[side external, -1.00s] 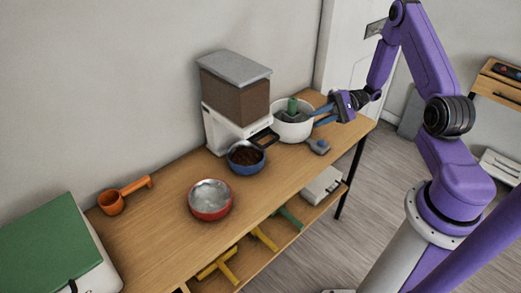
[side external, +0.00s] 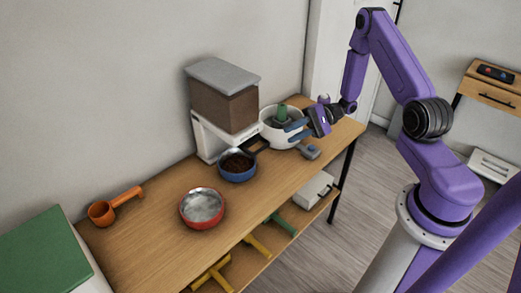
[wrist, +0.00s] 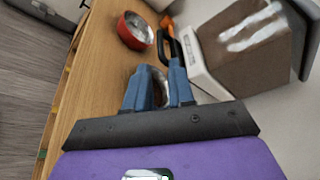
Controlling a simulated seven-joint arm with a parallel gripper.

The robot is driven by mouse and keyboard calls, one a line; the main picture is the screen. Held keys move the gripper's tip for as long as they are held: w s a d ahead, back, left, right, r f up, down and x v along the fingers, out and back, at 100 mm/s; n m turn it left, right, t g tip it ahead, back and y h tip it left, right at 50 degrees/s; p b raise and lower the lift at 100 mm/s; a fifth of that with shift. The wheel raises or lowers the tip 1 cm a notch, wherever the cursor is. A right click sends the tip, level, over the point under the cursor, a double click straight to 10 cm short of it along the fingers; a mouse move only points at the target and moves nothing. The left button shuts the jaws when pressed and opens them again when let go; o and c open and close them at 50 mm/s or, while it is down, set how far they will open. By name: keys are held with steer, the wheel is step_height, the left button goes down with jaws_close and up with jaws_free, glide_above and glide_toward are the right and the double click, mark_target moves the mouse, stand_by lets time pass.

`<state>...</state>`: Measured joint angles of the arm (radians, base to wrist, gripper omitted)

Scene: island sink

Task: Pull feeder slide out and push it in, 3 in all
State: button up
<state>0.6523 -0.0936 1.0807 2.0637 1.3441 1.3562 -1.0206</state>
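The feeder (side external: 225,105) has a brown-filled hopper, a grey lid and a white base, and stands against the wall. Its slide has a black loop handle (side external: 260,143) projecting at the right of the base. The handle also shows in the wrist view (wrist: 164,46), beyond my fingertips. How far out the slide is, I cannot tell. A blue bowl (side external: 238,176) with dark brown food sits in front of the feeder. My gripper (side external: 288,132) has its blue fingers apart with a gap between them, near the white pot and right of the handle, apart from it.
A white pot (side external: 270,138) with a green object (side external: 281,112) stands right of the feeder. A grey-blue tool (side external: 309,152) lies by the pot. A red bowl (side external: 202,223) and an orange scoop (side external: 103,215) are on the left. The front tabletop is mostly clear.

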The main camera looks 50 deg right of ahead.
mark_target(266, 147)
steer(key=x, duration=1.1)
steer(key=shift+w+a+f, duration=0.1)
steer(key=shift+w+a, duration=0.05)
steer(key=shift+a, duration=0.1)
steer(key=shift+c, duration=0.3)
